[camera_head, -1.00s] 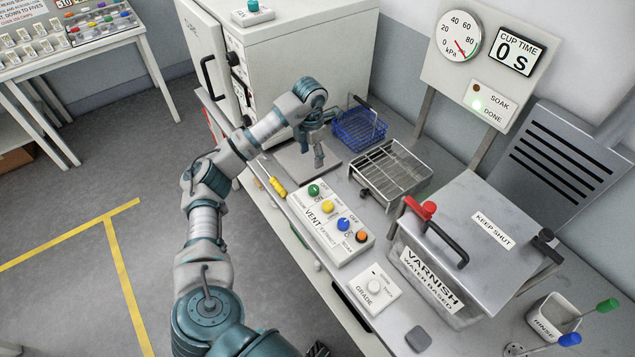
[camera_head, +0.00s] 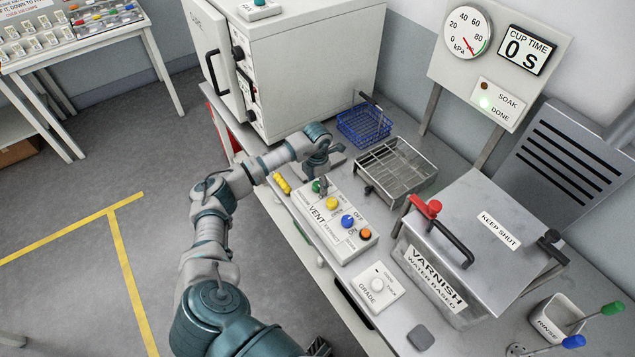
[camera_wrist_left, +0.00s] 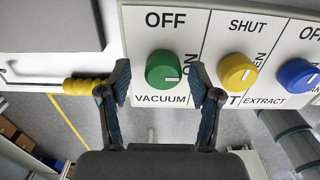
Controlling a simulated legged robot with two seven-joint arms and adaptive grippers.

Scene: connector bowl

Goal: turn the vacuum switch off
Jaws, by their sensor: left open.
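The vacuum switch is a green knob (camera_wrist_left: 162,69) on a white panel (camera_head: 328,218), with OFF printed above it and VACUUM below in the left wrist view. Its white mark points right, toward a sideways ON label. In the head view the green knob (camera_head: 317,188) is partly hidden by my gripper. My left gripper (camera_wrist_left: 168,88) is open, with one finger on each side of the knob in the left wrist view; I cannot tell whether they touch it. In the head view the left gripper (camera_head: 322,184) is above the panel's far end. My right gripper is not in view.
Yellow (camera_head: 332,203), blue (camera_head: 347,221) and orange (camera_head: 365,235) knobs sit beside the green one. A yellow handle (camera_head: 282,183) lies left of the panel. A wire basket (camera_head: 395,172), blue basket (camera_head: 364,125) and varnish tank (camera_head: 470,235) stand behind and right. The gauge (camera_head: 467,32) hangs above.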

